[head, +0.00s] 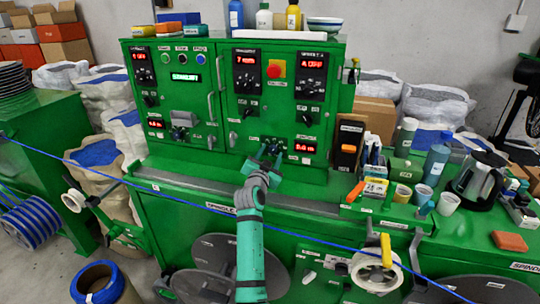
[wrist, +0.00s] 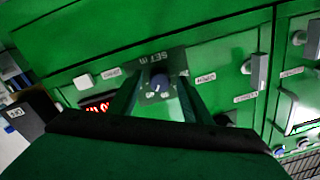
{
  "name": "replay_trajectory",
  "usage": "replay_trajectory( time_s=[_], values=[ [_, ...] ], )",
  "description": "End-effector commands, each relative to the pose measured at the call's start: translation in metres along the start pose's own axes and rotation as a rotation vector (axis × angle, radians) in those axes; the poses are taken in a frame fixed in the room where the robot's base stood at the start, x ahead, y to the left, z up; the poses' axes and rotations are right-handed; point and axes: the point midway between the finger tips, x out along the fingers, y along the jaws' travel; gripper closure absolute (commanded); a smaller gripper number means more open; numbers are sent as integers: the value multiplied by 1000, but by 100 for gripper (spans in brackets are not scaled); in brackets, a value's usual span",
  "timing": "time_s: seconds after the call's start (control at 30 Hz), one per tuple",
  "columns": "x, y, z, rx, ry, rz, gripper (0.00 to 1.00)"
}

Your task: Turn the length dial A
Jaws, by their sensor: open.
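A small dark blue knob (wrist: 160,82) on a plate lettered "SET M" shows in the wrist view, between the fingers of my gripper (wrist: 159,94). I cannot read an "A" on it. The fingers are open, one on each side of the knob; whether they touch it I cannot tell. In the head view my gripper (head: 267,154) is at the lower middle of the green cabinet front, where it partly hides the knob. A red digital display (head: 304,145) is just right of it; part of this display also shows in the wrist view (wrist: 97,105).
The green cabinet (head: 230,105) carries other knobs, displays, a red button (head: 276,69) and door handles (head: 211,106). A blue cable (head: 180,200) runs across the front, passing near my arm. Tools, cups and a kettle (head: 480,178) crowd the bench at right.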

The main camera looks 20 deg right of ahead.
Motion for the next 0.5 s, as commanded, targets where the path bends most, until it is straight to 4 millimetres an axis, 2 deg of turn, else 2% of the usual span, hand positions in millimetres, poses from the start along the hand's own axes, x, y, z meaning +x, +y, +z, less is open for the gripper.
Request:
replay_trajectory(
  time_s=[0.2,0.23,0.3,0.4,0.5],
  values=[
    [0,-2,1,0,0,-2,56],
    [0,-2,1,0,0,-2,60],
    [-1,-3,1,0,-1,-3,77],
    [-1,-3,1,0,-1,-4,97],
    [-1,-3,1,0,-1,-3,97]
  ],
)
